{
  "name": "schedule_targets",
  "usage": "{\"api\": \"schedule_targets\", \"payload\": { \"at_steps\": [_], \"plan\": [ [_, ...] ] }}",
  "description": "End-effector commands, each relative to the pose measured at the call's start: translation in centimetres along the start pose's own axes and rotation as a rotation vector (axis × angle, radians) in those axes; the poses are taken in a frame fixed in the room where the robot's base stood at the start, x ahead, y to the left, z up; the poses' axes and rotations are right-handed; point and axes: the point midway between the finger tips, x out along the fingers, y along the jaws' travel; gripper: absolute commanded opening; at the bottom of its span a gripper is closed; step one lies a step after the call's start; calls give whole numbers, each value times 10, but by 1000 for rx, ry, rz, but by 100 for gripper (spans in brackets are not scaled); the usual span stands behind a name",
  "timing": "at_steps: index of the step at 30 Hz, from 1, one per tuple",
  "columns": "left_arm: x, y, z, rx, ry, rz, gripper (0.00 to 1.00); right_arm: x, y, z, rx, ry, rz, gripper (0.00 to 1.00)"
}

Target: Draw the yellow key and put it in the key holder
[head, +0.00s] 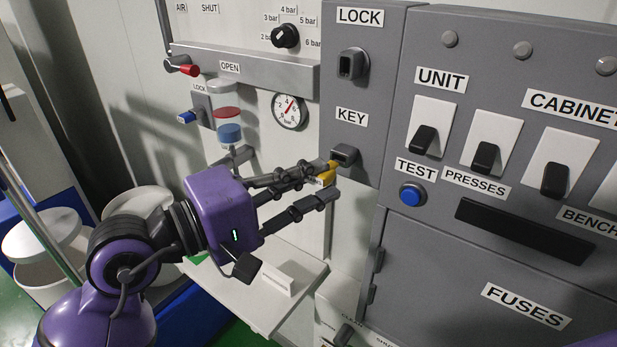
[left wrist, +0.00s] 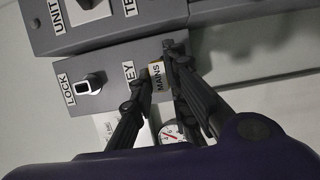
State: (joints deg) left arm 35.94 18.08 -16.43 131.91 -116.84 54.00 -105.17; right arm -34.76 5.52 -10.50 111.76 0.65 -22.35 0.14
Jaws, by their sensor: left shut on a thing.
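The yellow key (head: 326,177) is between the fingertips of my left gripper (head: 329,183), which is shut on it. In the left wrist view the yellow key (left wrist: 157,70) shows a tag reading MAINS between the fingers. The key is right at the dark key holder (head: 344,155) under the KEY label, on the narrow grey panel. The fingers hide part of the key, so I cannot tell whether it sits inside the holder. The lock (head: 352,65) under the LOCK label is above and shows no yellow key. My right gripper is not in view.
The grey cabinet (head: 475,250) with several black switches and a blue TEST button (head: 412,194) stands to the right. A pressure gauge (head: 289,110) and a red-handled valve (head: 182,66) are to the left. A pale shelf (head: 255,290) is below the gripper.

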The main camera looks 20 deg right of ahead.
Motion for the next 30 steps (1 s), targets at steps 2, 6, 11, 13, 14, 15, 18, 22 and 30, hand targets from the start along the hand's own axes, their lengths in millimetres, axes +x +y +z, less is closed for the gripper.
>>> {"api": "schedule_targets", "payload": {
  "at_steps": [2, 6, 11, 13, 14, 15, 18, 22, 30],
  "plan": [
    [0, 0, 0, -1, 0, 1, 0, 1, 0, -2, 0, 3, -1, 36],
    [0, 0, 0, -1, 0, 1, 0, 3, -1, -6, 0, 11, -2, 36],
    [2, 0, 0, -1, -1, 1, 0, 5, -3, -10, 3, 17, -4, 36],
    [4, 0, -1, -1, -1, 1, 0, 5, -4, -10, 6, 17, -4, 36],
    [5, 0, -1, 0, -2, 1, 0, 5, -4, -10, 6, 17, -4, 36],
    [6, 0, -1, -1, -2, 1, 0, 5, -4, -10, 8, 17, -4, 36],
    [8, 0, -2, -1, -2, 0, 0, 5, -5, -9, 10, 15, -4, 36],
    [11, 0, -4, -2, -1, 0, 0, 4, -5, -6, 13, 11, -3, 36],
    [18, 0, -6, 0, -1, 1, 0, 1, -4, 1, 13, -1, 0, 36]
  ]
}}
